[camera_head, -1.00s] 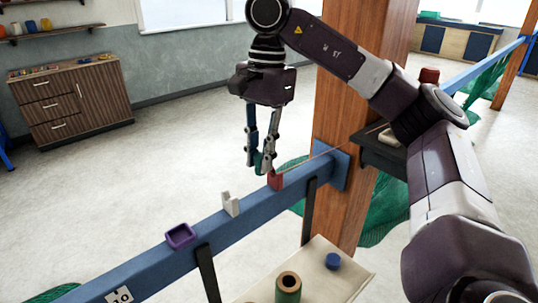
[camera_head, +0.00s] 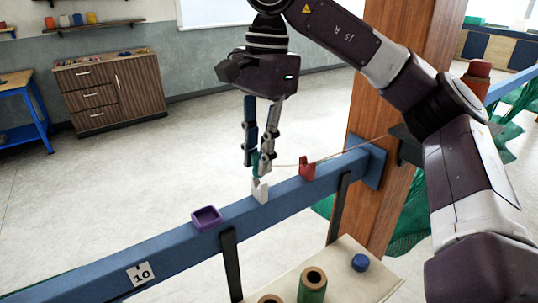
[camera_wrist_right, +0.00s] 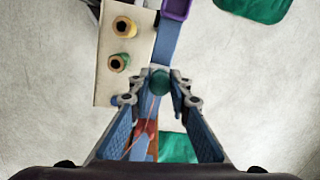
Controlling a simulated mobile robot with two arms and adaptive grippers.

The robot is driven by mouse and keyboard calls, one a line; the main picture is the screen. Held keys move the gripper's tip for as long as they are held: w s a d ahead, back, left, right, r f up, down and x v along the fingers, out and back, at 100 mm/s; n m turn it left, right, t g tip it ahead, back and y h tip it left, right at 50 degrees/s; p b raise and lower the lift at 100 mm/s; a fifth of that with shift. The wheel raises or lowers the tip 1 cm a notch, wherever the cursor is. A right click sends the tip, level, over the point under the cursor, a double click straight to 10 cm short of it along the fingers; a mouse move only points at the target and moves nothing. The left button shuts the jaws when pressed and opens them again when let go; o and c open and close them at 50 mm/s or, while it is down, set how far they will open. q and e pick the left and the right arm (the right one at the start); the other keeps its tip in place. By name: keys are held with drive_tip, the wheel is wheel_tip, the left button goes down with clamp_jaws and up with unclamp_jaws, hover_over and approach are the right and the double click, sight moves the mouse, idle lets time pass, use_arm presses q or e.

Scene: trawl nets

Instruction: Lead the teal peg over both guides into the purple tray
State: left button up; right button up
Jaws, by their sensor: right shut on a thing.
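My right gripper (camera_head: 258,172) points down over the blue rail, just above the white guide (camera_head: 260,192). It is shut on the teal peg (camera_wrist_right: 160,82), which shows between the fingertips in the right wrist view and is mostly hidden by the fingers in the head view. A thin cord runs from the fingertips to the red guide (camera_head: 308,169) and on towards the wooden post. The purple tray (camera_head: 206,219) sits on the rail left of the white guide; its edge also shows in the right wrist view (camera_wrist_right: 177,8). My left gripper is not in view.
The blue rail (camera_head: 100,274) runs from lower left to the wooden post (camera_head: 385,150). A pale board below it holds a green spool (camera_head: 312,286) and a blue cap (camera_head: 360,262). The rail between the white guide and the tray is clear.

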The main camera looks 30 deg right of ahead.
drive_tip(key=shift+a+b, duration=1.3)
drive_tip(key=shift+a, duration=1.45)
drive_tip(key=shift+s+a, duration=0.15)
drive_tip(key=shift+a, duration=2.5)
drive_tip(key=shift+a+f+b, duration=0.15)
drive_tip(key=shift+f+b, duration=1.35)
drive_tip(key=shift+f, duration=0.9)
drive_tip(key=shift+f, duration=0.2)
drive_tip(key=o, duration=0.9)
